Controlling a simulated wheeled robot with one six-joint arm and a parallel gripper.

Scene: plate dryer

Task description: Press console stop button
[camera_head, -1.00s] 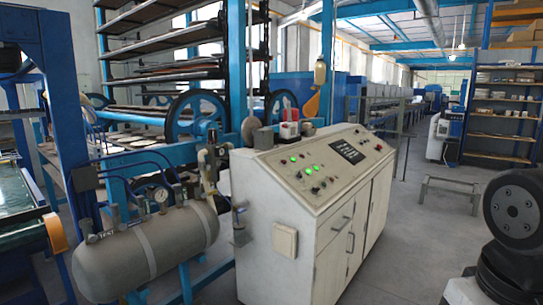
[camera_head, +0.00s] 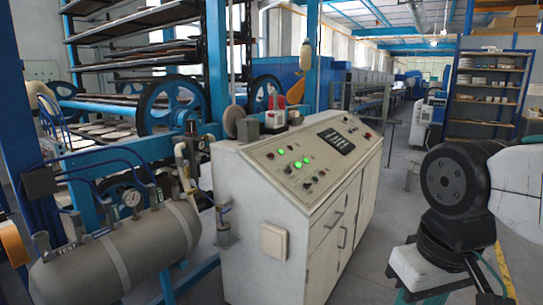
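The control console (camera_head: 240,195) is a cream cabinet with a sloped top panel, standing in the middle of the view. Its panel carries lit green buttons (camera_head: 306,159), small dark knobs, a black display block (camera_head: 336,141) and red buttons, one at the far right end (camera_head: 367,135) and one low near the front edge (camera_head: 307,186). I cannot read labels, so I cannot tell which is the stop button. My arm shows at the right, apart from the console, with a black joint and a white link running out of frame. My gripper is not in view.
A grey tank (camera_head: 120,250) with gauge and pipes lies left of the console. A blue dryer frame with wheels (camera_head: 170,105) and racks stands behind. Shelves (camera_head: 486,95) stand at the back right. Grey floor is open right of the console, up to my arm.

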